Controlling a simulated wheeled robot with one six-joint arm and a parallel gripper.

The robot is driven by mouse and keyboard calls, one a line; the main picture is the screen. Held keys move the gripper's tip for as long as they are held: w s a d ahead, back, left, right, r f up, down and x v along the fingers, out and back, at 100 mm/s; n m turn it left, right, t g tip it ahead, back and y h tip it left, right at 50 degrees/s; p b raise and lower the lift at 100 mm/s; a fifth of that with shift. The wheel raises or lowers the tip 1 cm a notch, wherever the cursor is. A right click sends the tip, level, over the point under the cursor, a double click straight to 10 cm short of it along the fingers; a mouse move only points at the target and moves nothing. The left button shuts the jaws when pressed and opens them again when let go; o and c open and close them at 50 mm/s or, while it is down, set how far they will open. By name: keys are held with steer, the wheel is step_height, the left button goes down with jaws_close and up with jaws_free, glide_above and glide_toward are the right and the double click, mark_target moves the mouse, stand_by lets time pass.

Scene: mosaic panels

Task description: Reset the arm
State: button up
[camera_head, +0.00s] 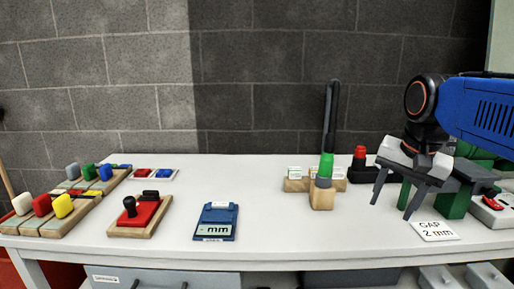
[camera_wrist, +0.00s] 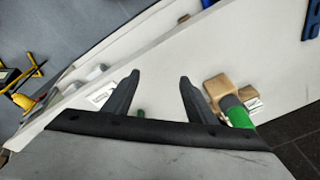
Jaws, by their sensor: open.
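My gripper (camera_head: 394,192) is at the right of the table in the head view, with its two dark fingers spread and pointing down. It is above the tabletop, left of a green and grey clamp-like device (camera_head: 456,200). In the wrist view my gripper (camera_wrist: 157,82) shows both fingers apart with nothing between the tips. My blue arm link (camera_head: 480,112) enters from the right edge. Part of the green device is hidden behind the gripper.
A white table (camera_head: 270,200) holds a green-topped tool in a wooden block (camera_head: 322,196), a red-topped item (camera_head: 359,157), a "GAP 2 mm" card (camera_head: 434,231), a blue mm gauge (camera_head: 216,221), a red switch on wood (camera_head: 141,214) and coloured blocks (camera_head: 62,206). The middle back is clear.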

steer(key=s+a+f+n+t, duration=0.1)
steer(key=s+a+f+n, duration=0.1)
steer(key=s+f+n, duration=0.5)
steer(key=s+f, duration=0.5)
steer(key=f, duration=0.4)
steer(key=shift+f+n+t, duration=0.2)
steer(key=shift+n+t, duration=0.2)
steer(key=shift+s, duration=0.1)
stand_by(0.6)
